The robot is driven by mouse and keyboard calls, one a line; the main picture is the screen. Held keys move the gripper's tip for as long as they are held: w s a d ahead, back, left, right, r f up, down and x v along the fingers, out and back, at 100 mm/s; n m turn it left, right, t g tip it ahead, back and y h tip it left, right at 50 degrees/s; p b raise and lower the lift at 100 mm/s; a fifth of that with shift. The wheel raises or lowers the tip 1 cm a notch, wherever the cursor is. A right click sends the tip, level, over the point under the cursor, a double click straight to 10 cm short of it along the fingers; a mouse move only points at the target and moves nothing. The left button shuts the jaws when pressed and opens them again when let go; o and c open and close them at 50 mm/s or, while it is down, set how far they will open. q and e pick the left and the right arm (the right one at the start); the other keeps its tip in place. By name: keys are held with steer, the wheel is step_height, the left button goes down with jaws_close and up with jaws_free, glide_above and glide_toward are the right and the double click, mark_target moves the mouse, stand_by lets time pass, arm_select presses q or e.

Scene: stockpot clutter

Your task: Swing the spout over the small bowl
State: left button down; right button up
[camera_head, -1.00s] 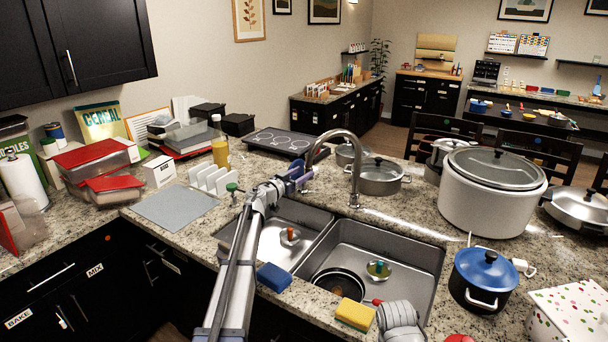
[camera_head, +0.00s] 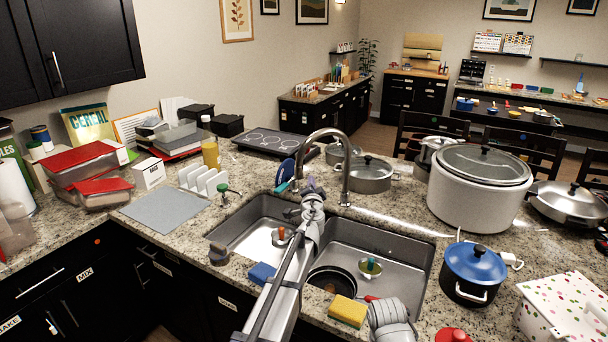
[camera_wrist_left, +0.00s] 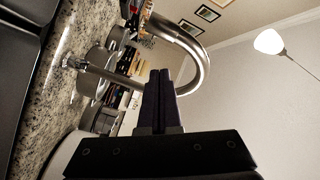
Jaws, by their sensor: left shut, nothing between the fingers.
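The curved metal spout (camera_head: 325,133) rises from its base behind the sink and arches left; in the wrist view its arch (camera_wrist_left: 195,55) stands just beyond my fingers. Its outlet end lies close to my gripper, and I cannot tell exactly what it is over. The small bowl, the sink's left basin (camera_head: 243,226), holds a round stopper with an orange knob (camera_head: 281,236). My left gripper (camera_head: 310,184) is shut and empty beside the spout's lower end, over the back of the sink; its fingers (camera_wrist_left: 160,90) are together. Whether they touch the spout is unclear.
The larger right basin (camera_head: 400,265) holds a dark pan (camera_head: 333,280) and a green-knobbed stopper (camera_head: 370,267). Blue (camera_head: 262,274) and yellow (camera_head: 348,311) sponges lie on the front edge. A steel pot (camera_head: 370,178) stands behind the spout, a large white pot (camera_head: 475,200) to the right.

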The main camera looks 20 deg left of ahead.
arm_select(q)
steer(key=s+d+m+g+y, duration=0.2)
steer(key=s+d+y, duration=0.15)
steer(key=s, duration=0.25)
steer(key=y, duration=0.2)
glide_toward(296, 170)
steer(key=w, duration=0.1)
steer(key=w+a, duration=0.1)
steer(key=w, duration=0.3)
steer(key=shift+w+a+r, duration=0.2)
steer(key=shift+a, duration=0.2)
steer(key=shift+w+a, duration=0.25)
steer(key=w+a, duration=0.2)
steer(key=a, duration=0.1)
steer(key=shift+w, duration=0.3)
steer(key=shift+s, duration=0.15)
